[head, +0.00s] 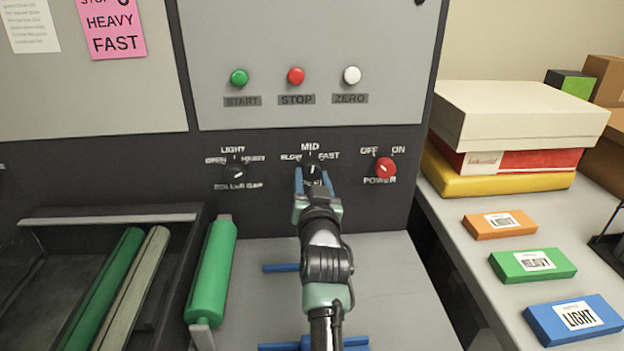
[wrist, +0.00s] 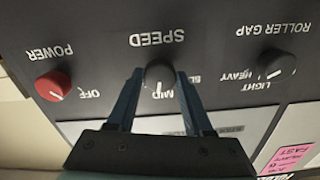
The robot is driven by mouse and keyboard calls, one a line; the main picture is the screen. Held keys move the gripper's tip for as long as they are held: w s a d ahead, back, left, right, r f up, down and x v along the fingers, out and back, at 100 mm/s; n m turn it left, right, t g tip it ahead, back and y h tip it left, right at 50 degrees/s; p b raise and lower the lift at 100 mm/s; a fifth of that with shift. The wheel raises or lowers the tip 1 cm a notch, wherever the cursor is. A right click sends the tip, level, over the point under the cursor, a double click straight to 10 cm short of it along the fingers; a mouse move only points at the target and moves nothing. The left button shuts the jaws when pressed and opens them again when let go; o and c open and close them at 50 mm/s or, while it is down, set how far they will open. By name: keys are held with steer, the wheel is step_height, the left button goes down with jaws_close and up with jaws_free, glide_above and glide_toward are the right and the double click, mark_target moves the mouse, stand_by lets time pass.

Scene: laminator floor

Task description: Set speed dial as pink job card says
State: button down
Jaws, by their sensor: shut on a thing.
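The pink job card (head: 112,27) is at the top left of the head view and reads HEAVY and FAST, with its upper line cut off. It shows small at the wrist view's lower right (wrist: 290,157). The black speed dial (head: 311,168) sits mid-panel below the labels SLOW, MID and FAST. My gripper (head: 313,181) is shut on it, with blue fingers on either side. The wrist view, upside down, shows the dial (wrist: 158,71) between the fingertips (wrist: 159,75); its white mark appears to face MID.
The roller gap dial (head: 236,171) is left of the speed dial, and the red power dial (head: 386,168) is right. START, STOP and ZERO buttons (head: 296,76) are above. Green rollers (head: 212,270) lie lower left. Boxes and labelled blocks (head: 533,264) stand on the right table.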

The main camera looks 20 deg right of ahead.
steer(key=m, duration=0.5)
steer(key=shift+m+p, duration=0.3)
steer(key=shift+p, duration=0.05)
steer(key=shift+m+p, duration=0.55)
steer(key=shift+m, duration=1.55)
steer(key=shift+c, duration=1.5)
jaws_free()
steer(key=v, duration=1.3)
steer(key=shift+p, duration=0.45)
